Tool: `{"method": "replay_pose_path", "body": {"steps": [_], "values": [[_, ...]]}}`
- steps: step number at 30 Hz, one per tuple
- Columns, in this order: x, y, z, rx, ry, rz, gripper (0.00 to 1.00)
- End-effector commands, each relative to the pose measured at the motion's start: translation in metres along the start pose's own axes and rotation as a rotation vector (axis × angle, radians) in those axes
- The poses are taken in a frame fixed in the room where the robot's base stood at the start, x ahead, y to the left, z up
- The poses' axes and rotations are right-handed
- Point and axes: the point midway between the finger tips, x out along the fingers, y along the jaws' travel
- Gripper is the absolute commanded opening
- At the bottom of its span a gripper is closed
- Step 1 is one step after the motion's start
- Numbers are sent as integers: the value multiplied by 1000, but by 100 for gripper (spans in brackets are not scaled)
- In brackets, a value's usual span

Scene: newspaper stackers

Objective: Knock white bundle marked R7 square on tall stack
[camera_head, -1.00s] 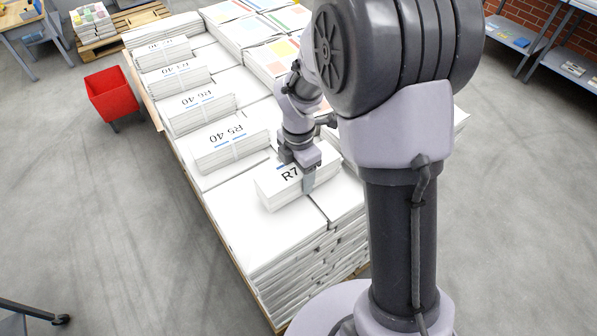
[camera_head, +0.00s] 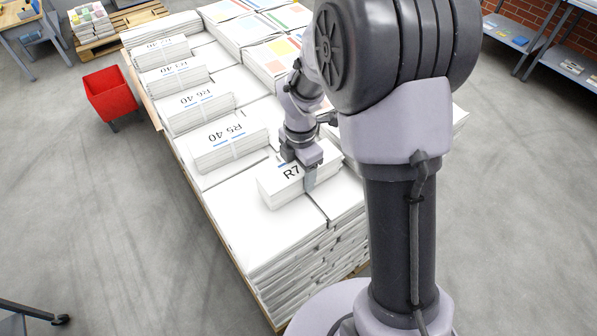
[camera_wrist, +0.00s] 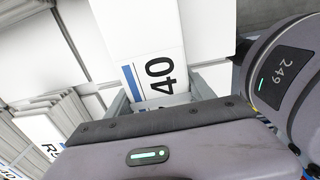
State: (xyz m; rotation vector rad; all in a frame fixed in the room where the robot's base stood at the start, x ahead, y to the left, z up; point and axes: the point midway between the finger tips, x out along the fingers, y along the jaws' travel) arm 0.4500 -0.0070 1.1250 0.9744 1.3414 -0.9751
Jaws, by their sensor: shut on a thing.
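The white bundle marked R7 (camera_head: 279,187) lies on the near end of the tall white stack (camera_head: 262,232). Its far end is partly hidden by my gripper (camera_head: 306,176). My gripper is shut on the bundle, with a finger showing against its near side. In the wrist view, the bundle's white top (camera_wrist: 139,38) with a blue bar and "40" lies between the two fingers (camera_wrist: 155,103). The bundle sits at an angle to the seam between the stacks beneath it.
Bundle R5 40 (camera_head: 228,140) lies just behind on the same stack, with R6 40 (camera_head: 197,106) and others beyond. Colour-printed stacks (camera_head: 270,62) stand at the back right. A red bin (camera_head: 110,95) stands on the floor to the left. Bare stack top lies in front of R7.

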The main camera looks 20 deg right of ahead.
Motion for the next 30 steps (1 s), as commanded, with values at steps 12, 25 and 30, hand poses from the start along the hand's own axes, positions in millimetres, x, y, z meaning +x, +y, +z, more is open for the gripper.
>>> {"method": "replay_pose_path", "body": {"steps": [12,25,30], "values": [[-1,0,8,1,0,1,0],[-1,0,15,0,-1,1,0],[-1,1,18,0,-1,2,0]]}}
